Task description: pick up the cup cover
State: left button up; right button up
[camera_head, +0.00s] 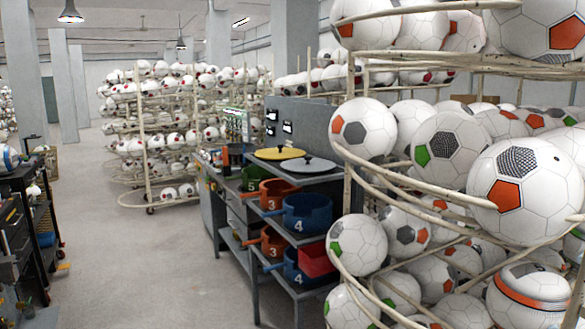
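Two round, flat covers with knobs lie on the top of a grey metal workbench right of the picture's middle. One cover is yellow (268,154); the other is grey (318,165), in front of it and a little to the right. Below them on a shelf are an orange cup marked 3 (283,199), a blue cup marked 4 (318,222) and a green cup (255,177). More orange and blue cups sit on the lower shelf. Which cover the task means I cannot tell. Neither of my grippers is in view.
Racks full of soccer balls (448,148) crowd the right side, close to me and partly hiding the bench. A red bin (318,261) sits on the bench's lower shelf. A dark tool cart (20,215) stands at left. The grey floor (140,270) between is clear.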

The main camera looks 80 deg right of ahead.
aim_at(308, 165)
jog(key=i+z, duration=0.15)
jog(key=i, duration=0.2)
jog(key=z, duration=2.8)
